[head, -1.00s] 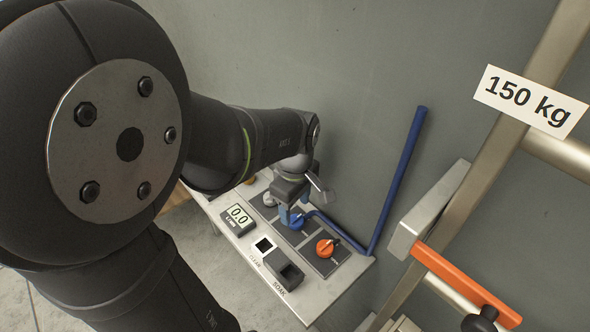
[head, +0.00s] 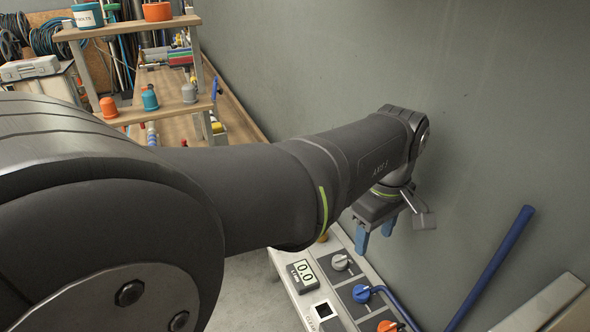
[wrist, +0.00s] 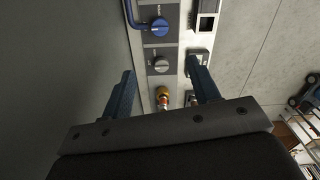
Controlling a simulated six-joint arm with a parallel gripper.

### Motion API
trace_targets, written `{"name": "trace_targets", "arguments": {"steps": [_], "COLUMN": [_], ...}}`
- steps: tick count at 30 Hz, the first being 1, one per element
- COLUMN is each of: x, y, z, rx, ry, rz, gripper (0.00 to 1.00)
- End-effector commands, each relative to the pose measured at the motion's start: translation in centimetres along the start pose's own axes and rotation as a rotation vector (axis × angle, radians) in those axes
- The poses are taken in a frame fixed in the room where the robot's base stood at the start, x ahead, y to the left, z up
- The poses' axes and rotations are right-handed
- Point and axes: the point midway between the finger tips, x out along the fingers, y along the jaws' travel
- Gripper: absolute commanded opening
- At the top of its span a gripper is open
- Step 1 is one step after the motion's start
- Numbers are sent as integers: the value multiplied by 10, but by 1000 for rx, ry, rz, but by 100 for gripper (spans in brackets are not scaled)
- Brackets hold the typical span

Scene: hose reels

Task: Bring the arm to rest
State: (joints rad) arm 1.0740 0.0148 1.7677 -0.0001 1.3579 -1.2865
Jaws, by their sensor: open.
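My gripper (head: 376,228) is open and empty. In the head view its blue fingers point down above the panel bench (head: 283,268), clear of the knobs. In the wrist view the two fingers of my gripper (wrist: 163,85) stand wide apart over the panel. A grey knob (wrist: 161,65) shows between them, and a blue knob (wrist: 160,25) lies beyond. The grey knob (head: 340,262) and blue knob (head: 362,293) also show in the head view. An orange knob (head: 388,327) is at the bottom edge.
A meter reading 0.0 (head: 303,272) sits on the panel. A blue pipe (head: 492,266) rises near the grey wall (head: 480,120), close to my gripper's right. Wooden shelves (head: 165,120) with coloured pots stand at the back left. Grey floor lies left of the bench.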

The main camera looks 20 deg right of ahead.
Motion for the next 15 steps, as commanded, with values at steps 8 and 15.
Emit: {"name": "trace_targets", "arguments": {"steps": [8,15], "x": [2,28], "y": [0,-1], "z": [0,0], "rx": [0,0], "ry": [0,-2], "rz": [-1,-5], "gripper": [56,56]}}
